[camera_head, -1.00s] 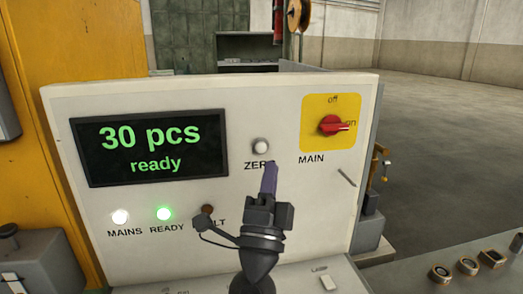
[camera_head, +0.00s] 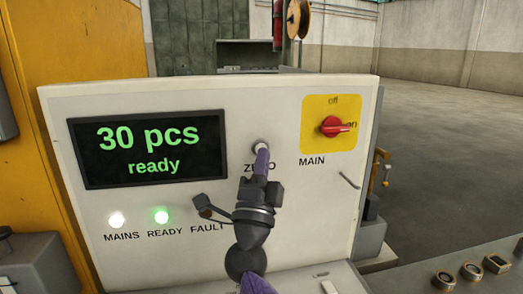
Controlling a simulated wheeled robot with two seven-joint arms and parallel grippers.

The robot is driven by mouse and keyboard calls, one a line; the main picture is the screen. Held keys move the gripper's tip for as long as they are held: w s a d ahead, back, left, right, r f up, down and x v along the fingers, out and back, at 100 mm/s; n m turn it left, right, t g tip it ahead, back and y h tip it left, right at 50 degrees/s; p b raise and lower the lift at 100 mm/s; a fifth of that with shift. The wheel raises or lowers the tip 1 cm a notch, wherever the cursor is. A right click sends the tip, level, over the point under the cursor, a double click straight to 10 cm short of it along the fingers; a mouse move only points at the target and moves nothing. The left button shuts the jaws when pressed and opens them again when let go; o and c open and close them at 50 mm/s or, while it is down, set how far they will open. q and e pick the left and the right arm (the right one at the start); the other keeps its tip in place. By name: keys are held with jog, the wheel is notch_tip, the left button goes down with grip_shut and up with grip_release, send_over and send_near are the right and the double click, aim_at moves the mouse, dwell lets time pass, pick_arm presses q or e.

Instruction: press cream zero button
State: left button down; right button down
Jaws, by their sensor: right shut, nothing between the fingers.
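The cream zero button (camera_head: 260,145) sits on the upright light panel (camera_head: 230,110), above the partly covered ZERO label. My right gripper (camera_head: 261,150) is shut and empty, its fingertips at the lower edge of the button and overlapping it in the picture. I cannot tell whether they touch it. The display (camera_head: 150,149) left of the button reads "30 pcs ready". My left gripper is not in view.
A red MAIN switch (camera_head: 333,127) on a yellow plate is right of the button. The MAINS (camera_head: 116,220) and READY (camera_head: 161,216) lamps glow at the lower left. A small handle (camera_head: 349,180) sticks out at the right. More buttons (camera_head: 470,271) are at the lower right.

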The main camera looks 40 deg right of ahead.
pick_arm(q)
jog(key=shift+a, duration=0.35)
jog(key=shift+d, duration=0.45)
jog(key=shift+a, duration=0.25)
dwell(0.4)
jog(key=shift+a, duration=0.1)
pick_arm(e)
jog(key=shift+w+d, duration=0.15)
jog(key=shift+w, duration=0.2)
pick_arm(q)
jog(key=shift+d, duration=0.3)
pick_arm(e)
jog(key=shift+w, duration=0.1)
